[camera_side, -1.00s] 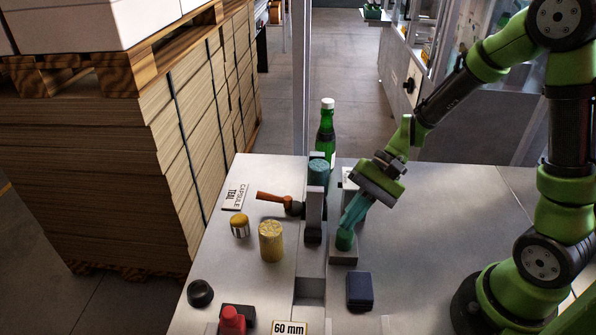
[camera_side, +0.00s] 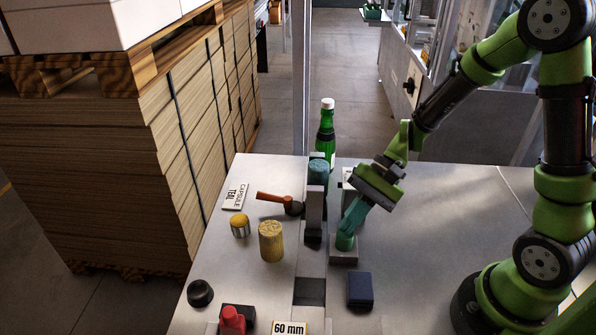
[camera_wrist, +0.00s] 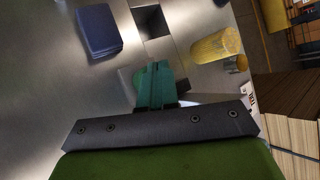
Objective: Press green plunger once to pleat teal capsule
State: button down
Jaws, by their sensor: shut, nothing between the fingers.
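The green plunger (camera_side: 345,242) stands on a small grey block right of the dark upright fixture. My gripper (camera_side: 349,230) is shut, its teal fingertips at the top of the plunger; I cannot tell if they touch it. In the wrist view the shut fingers (camera_wrist: 155,84) hide most of the plunger. The teal capsule (camera_side: 318,170) sits at the top of the dark upright fixture (camera_side: 314,205), in front of a green bottle (camera_side: 326,135). A "CAPSULE TEAL" card (camera_side: 236,196) lies at the left of the table.
A yellow cylinder (camera_side: 271,242), a small yellow-capped jar (camera_side: 240,226) and a wooden-handled tool (camera_side: 275,198) are to the left. A navy block (camera_side: 360,289), a red knob (camera_side: 231,318), a black knob (camera_side: 199,292) and a "60 mm" sign (camera_side: 289,328) are nearer the front.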

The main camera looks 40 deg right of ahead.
jog(key=shift+f, duration=0.9)
dwell(0.5)
dwell(0.4)
jog(key=shift+r, duration=1.6)
jog(key=shift+r, duration=2.5)
